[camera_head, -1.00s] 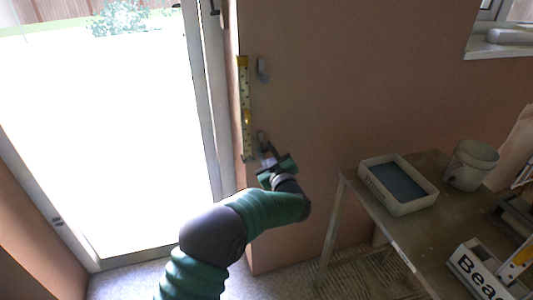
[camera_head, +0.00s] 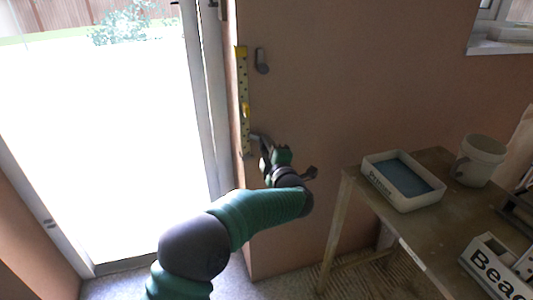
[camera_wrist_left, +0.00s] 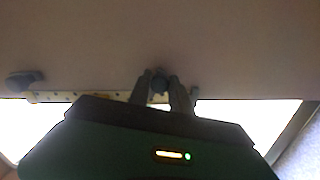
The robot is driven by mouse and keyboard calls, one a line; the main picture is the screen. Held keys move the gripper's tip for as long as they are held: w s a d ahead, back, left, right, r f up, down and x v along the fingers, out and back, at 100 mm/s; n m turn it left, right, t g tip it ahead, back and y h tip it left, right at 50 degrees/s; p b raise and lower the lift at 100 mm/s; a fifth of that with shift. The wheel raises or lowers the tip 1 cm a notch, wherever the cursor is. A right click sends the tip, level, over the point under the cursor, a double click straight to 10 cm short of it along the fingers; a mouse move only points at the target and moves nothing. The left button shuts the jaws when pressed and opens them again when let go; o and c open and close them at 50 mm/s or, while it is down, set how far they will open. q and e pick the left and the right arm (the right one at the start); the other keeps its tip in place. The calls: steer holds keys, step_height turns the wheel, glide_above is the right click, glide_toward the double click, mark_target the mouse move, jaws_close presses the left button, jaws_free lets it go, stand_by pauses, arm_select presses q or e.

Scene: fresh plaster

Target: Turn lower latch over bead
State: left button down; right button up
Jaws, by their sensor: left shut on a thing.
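The bead (camera_head: 243,118) is a perforated strip with yellow parts, upright along the wall's corner beside the glass door. It also shows in the left wrist view (camera_wrist_left: 60,97). The lower latch (camera_head: 254,137) is a small grey lever near the bead's lower end. It points left toward the bead; I cannot tell whether its tip lies over it. My left gripper (camera_head: 264,146) is shut on this latch, which shows dark between the fingertips in the wrist view (camera_wrist_left: 158,82). The gripper hides part of the latch. My right gripper is not in view.
The upper latch (camera_head: 261,60) hangs downward on the wall, right of the bead. The wall between bead and bench is clear.

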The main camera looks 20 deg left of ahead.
arm_select(q)
steer(key=shift+s+f+n+b, duration=0.1)
steer(key=shift+f+n+b, duration=0.1)
steer(key=shift+n+b, duration=1)
steer(key=shift+f+n+b, duration=0.2)
steer(key=shift+n+b, duration=0.7)
steer(key=shift+n, duration=0.6)
steer(key=shift+d, duration=0.1)
steer(key=c, duration=1.3)
jaws_free()
steer(key=shift+o, duration=0.6)
steer(key=shift+r, duration=0.2)
steer(key=p+v, duration=0.3)
steer(key=v, duration=1.3)
steer(key=shift+s+d+p, duration=0.2)
steer(key=shift+s+p, duration=0.1)
